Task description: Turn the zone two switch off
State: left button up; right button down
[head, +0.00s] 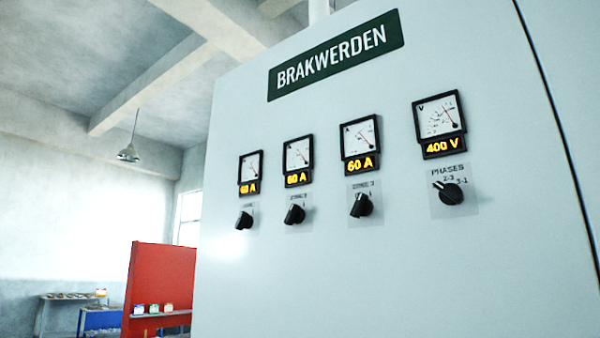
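A pale cabinet (330,265) carries a row of black rotary switches under square meters. The middle of the three smaller-labelled switches (294,214) sits below a meter (298,155) with an orange readout that looks like 60 A. Its label is blurred, but its place in the row fits zone two. Its knob appears tilted; its exact setting is too small to read. Another switch (244,220) is to its left and another (361,205) to its right, the latter with a blurred label that seems to read zone 3. Neither of my grippers is in view.
A phases switch (449,193) sits at the right under a 400 V meter (438,115). A green BRAKWERDEN sign (335,54) is above. A red panel with a shelf (160,275) and a table (60,300) stand at left. The cabinet front is unobstructed.

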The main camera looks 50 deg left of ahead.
aim_at(295, 215)
jog(key=u, duration=1.7)
